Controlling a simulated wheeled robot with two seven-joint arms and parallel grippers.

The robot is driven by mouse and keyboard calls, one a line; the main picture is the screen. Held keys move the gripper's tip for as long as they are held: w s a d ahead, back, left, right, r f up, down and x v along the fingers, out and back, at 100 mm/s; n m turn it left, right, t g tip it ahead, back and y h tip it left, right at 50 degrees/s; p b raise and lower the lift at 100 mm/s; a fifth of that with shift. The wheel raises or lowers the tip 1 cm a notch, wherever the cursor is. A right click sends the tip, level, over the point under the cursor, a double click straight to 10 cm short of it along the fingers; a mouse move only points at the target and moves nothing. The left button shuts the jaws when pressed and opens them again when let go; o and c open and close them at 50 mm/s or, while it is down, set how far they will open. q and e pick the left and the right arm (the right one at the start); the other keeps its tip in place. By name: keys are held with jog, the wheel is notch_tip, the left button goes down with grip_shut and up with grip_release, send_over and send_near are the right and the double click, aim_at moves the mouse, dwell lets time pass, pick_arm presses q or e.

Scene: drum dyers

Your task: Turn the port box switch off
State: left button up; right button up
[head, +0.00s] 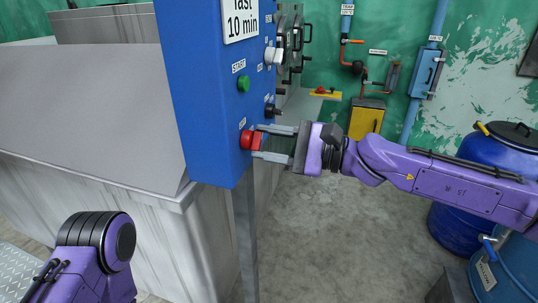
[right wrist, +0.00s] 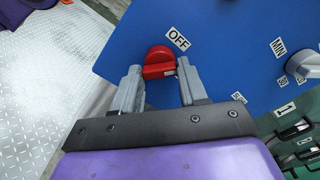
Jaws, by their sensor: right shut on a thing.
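The blue port box (head: 205,110) stands in the middle of the head view. A red switch (head: 246,140) is low on its panel; it also shows in the right wrist view (right wrist: 158,56), beside a white label reading OFF (right wrist: 178,39). My right gripper (head: 261,142) reaches in from the right, with one finger on each side of the red switch, shut on it. The fingers also straddle it in the right wrist view (right wrist: 160,72). My left arm shows at the lower left, but its gripper is out of view.
A green START button (head: 243,83) and a white knob (head: 273,55) sit higher on the panel. A grey metal tank (head: 90,110) is at the left. Blue drums (head: 455,225) stand at the right. The floor below my right arm is clear.

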jog(key=shift+n+b, duration=2.9)
jog(key=shift+n, duration=0.9)
jog(key=o, duration=1.1)
jog(key=shift+c, duration=0.2)
jog(key=shift+d, duration=0.1)
jog(key=v, duration=1)
jog(key=shift+d+b, duration=0.2)
jog(key=shift+b, duration=0.25)
